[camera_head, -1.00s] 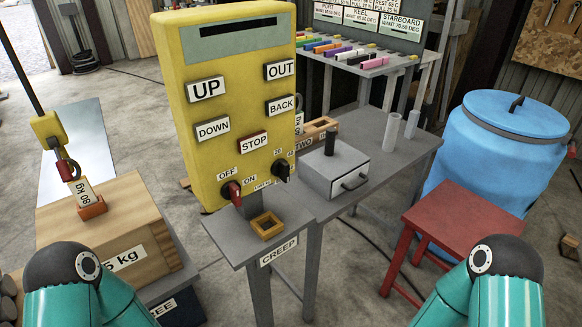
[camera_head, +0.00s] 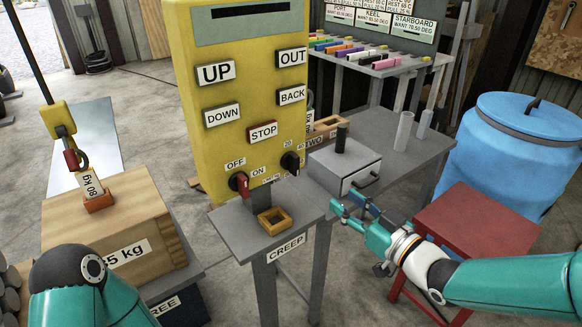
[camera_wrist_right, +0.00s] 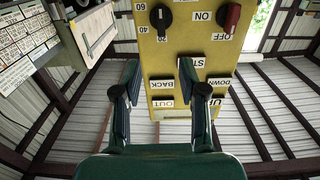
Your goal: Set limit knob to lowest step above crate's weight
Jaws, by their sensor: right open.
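The black limit knob (camera_head: 290,163) is on the lower right of the yellow control box (camera_head: 232,120), with 20 and 40 legible beside it. It also shows upside down in the right wrist view (camera_wrist_right: 160,17), with 40 and 60 nearby; its exact setting is unclear. The wooden crate (camera_head: 120,195) at left has a label ending in "5 kg", its front part partly covered by my left arm. My right gripper (camera_head: 352,212) is open and empty, right of the box and apart from the knob. My left gripper is out of view.
A red OFF/ON switch (camera_head: 240,185) sits left of the knob. Below are the grey CREEP table (camera_head: 230,222) and a small wooden frame (camera_head: 273,221). A grey drawer box (camera_head: 340,165) stands close behind my right gripper. A red stool (camera_head: 480,225) and blue barrel (camera_head: 520,150) are at right.

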